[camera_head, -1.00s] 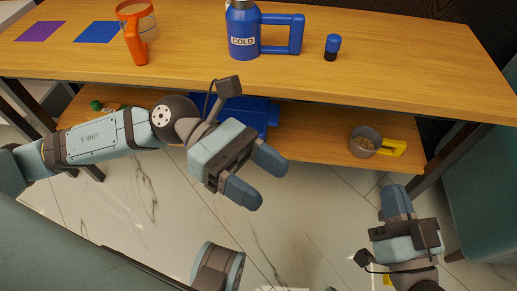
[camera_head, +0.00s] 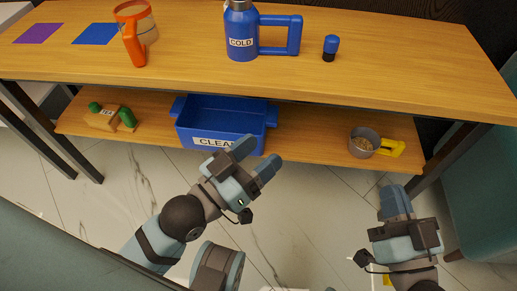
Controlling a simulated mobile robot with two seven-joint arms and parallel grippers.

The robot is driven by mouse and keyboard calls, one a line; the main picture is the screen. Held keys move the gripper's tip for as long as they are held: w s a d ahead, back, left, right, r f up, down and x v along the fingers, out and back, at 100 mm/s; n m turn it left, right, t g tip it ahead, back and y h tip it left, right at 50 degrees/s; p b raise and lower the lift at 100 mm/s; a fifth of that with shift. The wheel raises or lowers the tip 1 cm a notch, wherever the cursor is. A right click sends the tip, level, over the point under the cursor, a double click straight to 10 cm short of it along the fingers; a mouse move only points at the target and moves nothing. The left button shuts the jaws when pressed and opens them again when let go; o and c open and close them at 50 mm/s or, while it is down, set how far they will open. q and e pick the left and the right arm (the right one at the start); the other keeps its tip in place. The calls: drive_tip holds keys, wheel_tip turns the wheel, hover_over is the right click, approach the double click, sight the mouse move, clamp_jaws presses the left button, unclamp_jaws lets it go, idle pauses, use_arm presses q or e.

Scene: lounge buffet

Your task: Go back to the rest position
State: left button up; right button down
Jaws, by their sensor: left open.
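My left gripper (camera_head: 256,165) is open and empty. It is over the floor, in front of the lower shelf, with its fingertips close to the front of the blue bin in the picture. My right gripper (camera_head: 396,200) is at the lower right, over the floor, with its fingers pointing toward the shelf. Its fingers appear close together, and I cannot tell whether they are open or shut. Nothing shows in it.
The wooden table (camera_head: 400,75) holds an orange-handled jug (camera_head: 136,38), a blue COLD pitcher (camera_head: 242,28), a small blue-capped item (camera_head: 331,47), and purple and blue mats. A chair stands right.

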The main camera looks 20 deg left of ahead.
use_arm(q)
drive_tip(key=s+a+r+g+y+p, duration=0.4)
drive_tip(key=a+r+g+y+p, duration=0.2)
drive_tip(key=p, duration=3.1)
drive_tip(key=shift+a+g+p, duration=0.3)
drive_tip(key=shift+a+p, duration=0.1)
drive_tip(key=shift+a, duration=0.55)
use_arm(e)
drive_tip(key=s+d+r+g+h, duration=0.4)
drive_tip(key=d+r+g+h, duration=0.2)
drive_tip(key=d, duration=0.2)
drive_tip(key=shift+g, duration=0.3)
